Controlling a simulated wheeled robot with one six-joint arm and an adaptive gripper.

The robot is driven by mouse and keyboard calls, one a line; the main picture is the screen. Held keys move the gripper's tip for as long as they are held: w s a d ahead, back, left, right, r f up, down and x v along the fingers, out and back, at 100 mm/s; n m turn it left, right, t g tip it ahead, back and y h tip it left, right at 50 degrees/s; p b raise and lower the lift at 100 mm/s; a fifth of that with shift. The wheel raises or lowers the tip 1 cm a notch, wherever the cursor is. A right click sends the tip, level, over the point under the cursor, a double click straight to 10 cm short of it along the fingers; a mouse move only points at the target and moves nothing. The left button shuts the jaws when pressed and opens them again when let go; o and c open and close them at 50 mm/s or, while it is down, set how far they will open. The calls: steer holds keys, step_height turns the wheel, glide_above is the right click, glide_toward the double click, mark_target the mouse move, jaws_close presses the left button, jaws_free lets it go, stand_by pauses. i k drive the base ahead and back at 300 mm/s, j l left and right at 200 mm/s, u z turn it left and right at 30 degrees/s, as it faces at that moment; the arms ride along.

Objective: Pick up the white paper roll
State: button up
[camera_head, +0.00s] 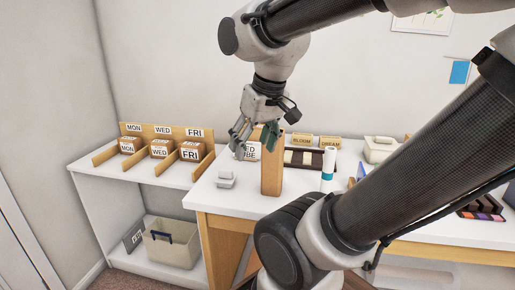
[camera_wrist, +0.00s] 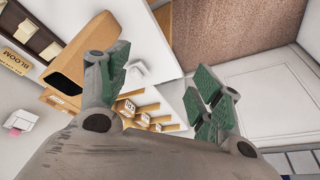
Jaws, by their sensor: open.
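A white roll (camera_head: 327,170) with a blue band stands upright on the white table (camera_head: 232,200), right of a tall brown box (camera_head: 272,172). My gripper (camera_head: 254,138) is open and empty, with green finger pads, above the table by the top of the tall box and left of the roll. In the wrist view my gripper (camera_wrist: 160,92) has its fingers spread, and the tall box (camera_wrist: 88,62) with a dark open top lies beside the left finger. I cannot make out the roll there.
A label reading "TUBE" (camera_head: 247,155) is partly hidden behind my gripper. A small white object (camera_head: 226,179) sits left of the tall box. A dark tray (camera_head: 300,160) lies behind. Labelled boxes (camera_head: 160,148) stand on the left shelf, above a bin (camera_head: 172,247).

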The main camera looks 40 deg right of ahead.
mark_target(330, 151)
steer(key=z, duration=1.45)
steer(key=k+l+u, duration=0.15)
steer(key=l+u, duration=0.15)
steer(key=l, duration=0.2)
steer(key=k, duration=0.05)
